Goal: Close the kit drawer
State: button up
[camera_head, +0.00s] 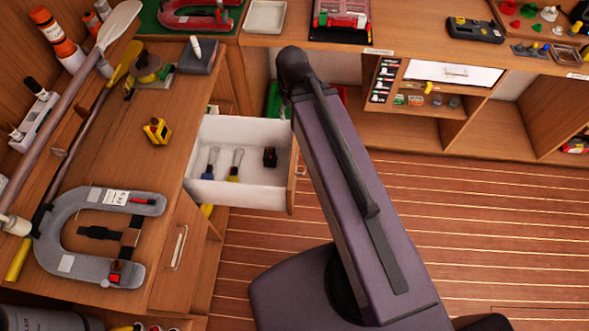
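The kit drawer (239,191) is pulled open from the left wooden counter (168,185). It has white inner walls and a wooden front panel (293,181) with a small handle. Two brushes with blue and yellow parts (236,163) and a small black item (270,157) lie in it. My dark purple arm (365,200) rises just to the right of the drawer front and covers part of the view there. My gripper cannot be made out; it seems hidden behind the arm.
A grey U-shaped item (62,232), a yellow tape measure (157,131) and an oar (75,108) lie on the left counter. A back counter with shelves (430,130) runs along the far side. Striped wooden floor (480,220) is clear at the right.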

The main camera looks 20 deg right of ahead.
aim_at(259, 187)
jog(key=u, duration=0.85)
jog(key=k, duration=0.95)
jog(key=z, duration=0.6)
